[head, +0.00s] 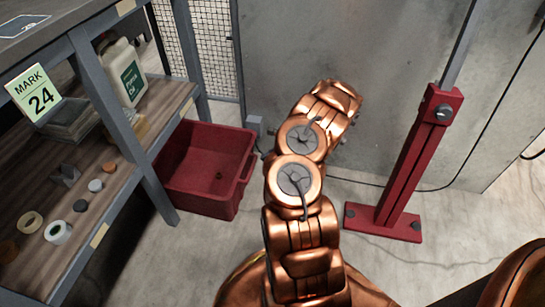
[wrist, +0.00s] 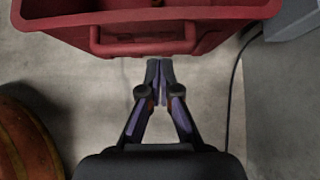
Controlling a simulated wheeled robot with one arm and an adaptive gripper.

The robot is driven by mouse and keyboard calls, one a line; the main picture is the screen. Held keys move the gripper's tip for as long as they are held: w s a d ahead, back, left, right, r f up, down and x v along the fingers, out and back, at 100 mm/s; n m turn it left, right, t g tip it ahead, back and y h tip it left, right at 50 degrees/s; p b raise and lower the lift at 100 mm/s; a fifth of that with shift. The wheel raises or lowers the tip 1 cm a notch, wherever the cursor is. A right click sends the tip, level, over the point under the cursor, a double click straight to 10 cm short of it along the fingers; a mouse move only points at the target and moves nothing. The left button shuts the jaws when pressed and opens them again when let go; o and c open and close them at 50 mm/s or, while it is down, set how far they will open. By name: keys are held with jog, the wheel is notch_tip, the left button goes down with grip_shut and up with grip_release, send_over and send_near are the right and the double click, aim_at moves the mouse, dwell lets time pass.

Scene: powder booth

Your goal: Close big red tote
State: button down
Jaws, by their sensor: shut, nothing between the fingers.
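The big red tote (head: 204,204) stands on the floor beside the shelf unit in the head view. In the head view my arm hides the gripper.
A shelf unit (head: 78,157) with tape rolls, small parts and a white jug (head: 122,72) stands left of the tote. A red post base (head: 384,222) stands at the right. A cable runs along the floor. A grey block (wrist: 290,18) is right of the tote.

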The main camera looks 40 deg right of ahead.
aim_at(245, 160)
jog(key=w+a+f, duration=0.1)
jog(key=w+a+b, duration=0.1)
jog(key=w, duration=0.1)
jog(key=w+f+b, duration=0.1)
jog(key=shift+w+a+f, duration=0.3)
jog(key=shift+w+a, duration=0.05)
jog(key=shift+a, duration=0.05)
jog(key=shift+w+a+r+b, duration=0.2)
jog(key=shift+w+a+b, duration=0.15)
jog(key=shift+w, duration=0.15)
jog(key=shift+w, duration=0.1)
